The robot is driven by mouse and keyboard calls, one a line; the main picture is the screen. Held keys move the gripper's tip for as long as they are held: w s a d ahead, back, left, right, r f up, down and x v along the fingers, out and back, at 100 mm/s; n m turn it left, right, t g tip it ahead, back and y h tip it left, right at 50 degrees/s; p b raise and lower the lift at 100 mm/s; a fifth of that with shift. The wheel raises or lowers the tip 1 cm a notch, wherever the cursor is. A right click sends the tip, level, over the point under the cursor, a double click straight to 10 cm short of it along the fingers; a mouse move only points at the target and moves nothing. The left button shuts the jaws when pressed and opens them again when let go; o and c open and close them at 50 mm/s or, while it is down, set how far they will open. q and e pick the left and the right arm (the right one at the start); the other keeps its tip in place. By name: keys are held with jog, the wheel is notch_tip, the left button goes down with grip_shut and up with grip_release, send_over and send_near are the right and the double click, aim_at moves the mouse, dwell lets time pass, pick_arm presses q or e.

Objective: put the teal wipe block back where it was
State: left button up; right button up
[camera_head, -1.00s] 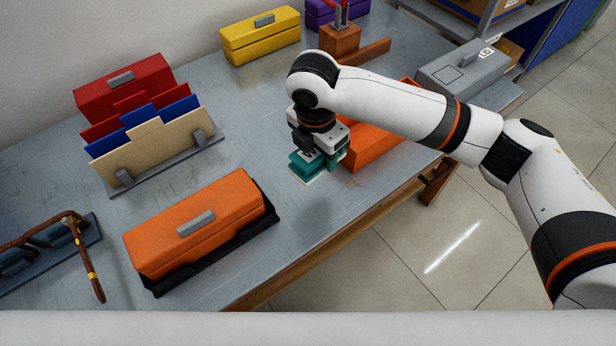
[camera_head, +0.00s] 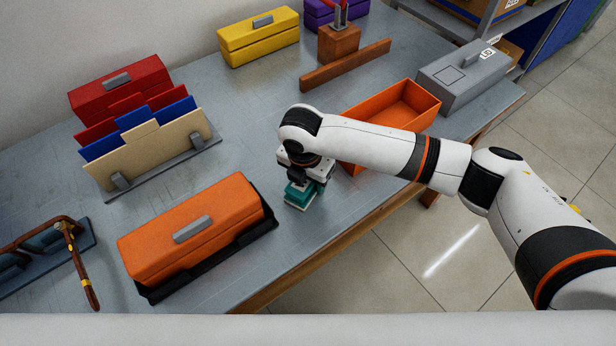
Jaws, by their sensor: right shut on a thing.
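The teal wipe block (camera_head: 299,195) has a pale bottom layer. It is at the front part of the grey table, between the orange lidded case and the open orange bin. My right gripper (camera_head: 306,182) points down over the block and is shut on it. The gripper and wrist hide part of the block's top and far side. I cannot tell whether its bottom touches the table. My left gripper is not in view.
The orange case (camera_head: 190,222) on a black tray stands left of the block. The open orange bin (camera_head: 425,112) is to its right, partly behind my arm. A file rack (camera_head: 150,155) stands behind. Bare table (camera_head: 250,140) lies beyond the block.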

jog(key=shift+f, duration=0.15)
jog(key=o, duration=0.9)
jog(key=shift+o, duration=0.2)
jog(key=r, duration=0.4)
jog(key=s+r, duration=0.1)
jog(key=r, duration=0.3)
jog(key=a+r, duration=0.1)
jog(key=r, duration=0.3)
jog(key=shift+s+r, duration=0.1)
jog(key=shift+s, duration=0.05)
jog(key=shift+d, duration=0.1)
